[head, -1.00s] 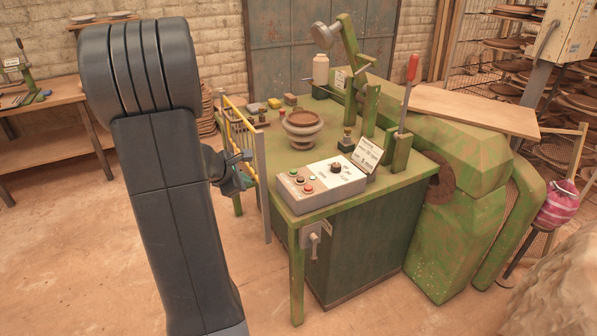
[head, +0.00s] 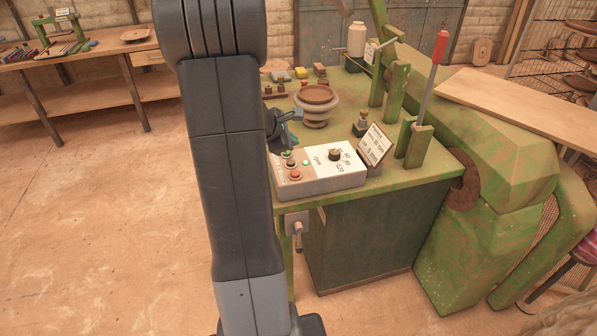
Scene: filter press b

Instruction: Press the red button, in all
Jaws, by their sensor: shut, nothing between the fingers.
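The pale control box (head: 335,181) sits on the near left corner of the green machine table (head: 400,183). The red button (head: 295,175) is on the left part of its sloped top, near the front edge, with green and dark buttons beside it. A dark dial is on the right part of the box. My gripper (head: 296,116) shows just right of my dark arm, its fingers shut and empty. In the picture it lies above the box's back left corner, apart from the red button. My arm hides part of the gripper and the table's left edge.
A round turntable with a brown top (head: 317,96) stands behind the box. A small sign (head: 374,145) and a red-handled lever (head: 436,73) stand to its right. A switch with a handle (head: 297,228) is on the table's front. The floor at left is clear.

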